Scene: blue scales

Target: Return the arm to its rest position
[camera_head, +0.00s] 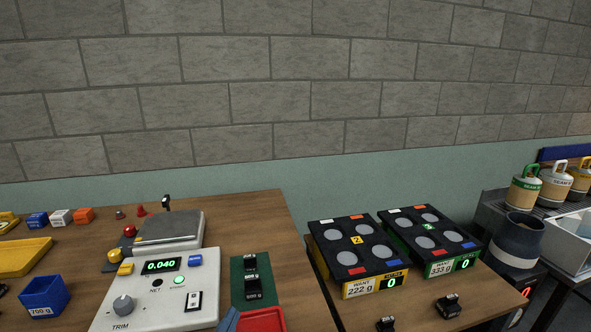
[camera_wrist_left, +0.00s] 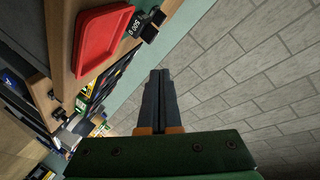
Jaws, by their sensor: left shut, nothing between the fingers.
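My left gripper (camera_wrist_left: 160,75) shows in the left wrist view. Its two dark fingers lie together, shut, with nothing between them. They extend from a green gripper body (camera_wrist_left: 160,155) and point across the teal wall band and grey blocks. A red tray (camera_wrist_left: 103,40) and a black 500 g weight (camera_wrist_left: 152,24) lie beyond and to the left of the fingers, apart from them. I cannot make out the left gripper clearly in the head view. My right gripper is in neither view.
A scale panel (camera_head: 140,303) reads 0.040 below a metal pan (camera_head: 172,227). Black weights stand on a green mat (camera_head: 237,290) beside the red tray (camera_head: 262,321). Two black four-disc boards (camera_head: 358,258) (camera_head: 430,247) sit right. Yellow and blue bins lie left.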

